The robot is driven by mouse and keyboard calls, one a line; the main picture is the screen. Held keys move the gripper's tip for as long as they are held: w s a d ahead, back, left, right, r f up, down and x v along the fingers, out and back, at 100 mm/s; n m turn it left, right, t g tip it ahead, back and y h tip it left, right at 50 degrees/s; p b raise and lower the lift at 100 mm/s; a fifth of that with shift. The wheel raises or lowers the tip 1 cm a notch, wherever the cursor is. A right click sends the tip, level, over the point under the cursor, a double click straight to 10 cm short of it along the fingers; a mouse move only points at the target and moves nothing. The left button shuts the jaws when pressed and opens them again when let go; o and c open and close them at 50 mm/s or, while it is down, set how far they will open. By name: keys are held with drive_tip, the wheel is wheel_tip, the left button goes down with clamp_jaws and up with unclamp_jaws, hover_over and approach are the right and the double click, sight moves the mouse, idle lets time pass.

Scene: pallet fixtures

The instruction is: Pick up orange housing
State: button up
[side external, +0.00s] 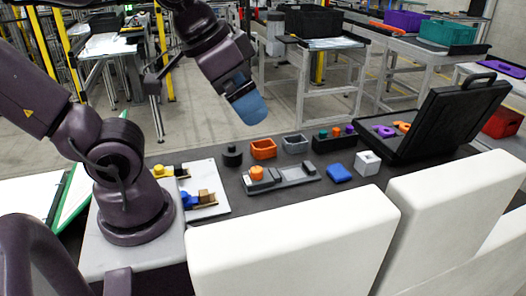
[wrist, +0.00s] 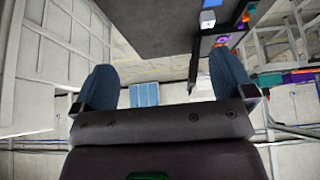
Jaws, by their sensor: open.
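In the side view an orange open-topped box, which looks like the orange housing (side external: 263,149), sits on the dark table between a black round part (side external: 232,155) and a similar grey box (side external: 294,144). My gripper (side external: 248,106) hangs in the air above and behind the table, clear of the housing, with its blue fingers pointing down. In the wrist view my gripper (wrist: 165,84) has its two blue fingers wide apart with nothing between them. I cannot make out the orange housing in the wrist view.
A grey fixture (side external: 290,178) holds an orange round part (side external: 256,173). A black block (side external: 334,142) bears coloured pegs. A blue block (side external: 339,173) and white cube (side external: 367,163) lie right, beside an open black case (side external: 440,120). White panels (side external: 290,245) stand in front.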

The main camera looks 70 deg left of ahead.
drive_tip(key=shift+a, duration=0.1)
drive_tip(key=m+g+y, duration=0.5)
drive_tip(key=m+g, duration=0.1)
drive_tip(key=m, duration=1.1)
approach(263, 144)
drive_tip(key=f, duration=0.3)
drive_tip(key=shift+s+h, duration=0.3)
drive_tip(key=shift+s, duration=0.1)
drive_tip(key=shift+x, duration=2.6)
drive_tip(key=shift+r, duration=0.1)
drive_tip(key=shift+c, duration=0.2)
